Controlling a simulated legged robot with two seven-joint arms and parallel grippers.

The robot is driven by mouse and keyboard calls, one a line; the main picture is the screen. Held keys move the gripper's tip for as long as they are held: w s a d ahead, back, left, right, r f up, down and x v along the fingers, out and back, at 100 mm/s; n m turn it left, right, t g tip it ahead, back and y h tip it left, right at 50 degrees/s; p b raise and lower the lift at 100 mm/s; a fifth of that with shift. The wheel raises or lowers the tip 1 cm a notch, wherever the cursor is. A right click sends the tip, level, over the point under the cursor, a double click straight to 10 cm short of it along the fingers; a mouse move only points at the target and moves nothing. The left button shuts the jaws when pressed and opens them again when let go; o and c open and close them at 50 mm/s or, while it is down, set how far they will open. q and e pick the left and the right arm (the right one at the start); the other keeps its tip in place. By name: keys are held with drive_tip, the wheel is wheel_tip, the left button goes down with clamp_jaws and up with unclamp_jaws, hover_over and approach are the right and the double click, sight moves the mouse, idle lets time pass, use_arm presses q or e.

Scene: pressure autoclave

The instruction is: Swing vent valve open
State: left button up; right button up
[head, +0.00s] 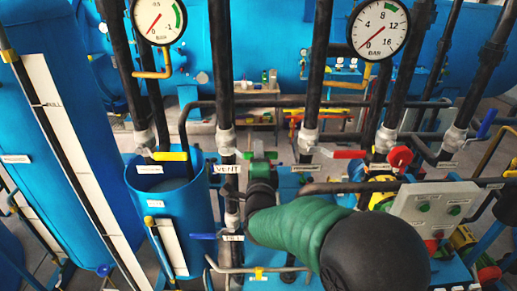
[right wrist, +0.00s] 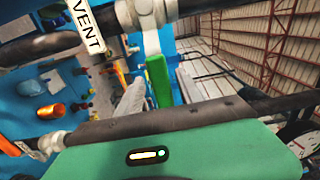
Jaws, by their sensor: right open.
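The vent valve has a green lever handle (right wrist: 157,78) and a pale body (right wrist: 150,12) on a dark pipe beside the white VENT label (right wrist: 88,25). The VENT label also shows in the head view (head: 227,169). My right arm reaches in from the bottom right of the head view, and my right gripper (head: 261,164) is just right of the label, small and partly hidden by its own wrist. In the right wrist view my right gripper (right wrist: 160,98) is open, its pale fingers on either side of the green handle. Contact cannot be told. My left gripper is out of view.
Other levers are close by: yellow (head: 170,156), red (head: 340,153) and blue (head: 203,236). Vertical dark pipes and two gauges (head: 158,20) (head: 379,28) stand around. A blue tank (head: 170,210) is at left and a control box (head: 433,208) at right.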

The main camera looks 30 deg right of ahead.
drive_tip(key=shift+s+r, duration=0.15)
drive_tip(key=shift+s, duration=0.25)
drive_tip(key=shift+c, duration=0.6)
drive_tip(key=shift+s, duration=0.15)
drive_tip(key=shift+c, duration=1.2)
drive_tip(key=shift+d, duration=0.4)
clamp_jaws()
drive_tip(key=shift+a, duration=0.15)
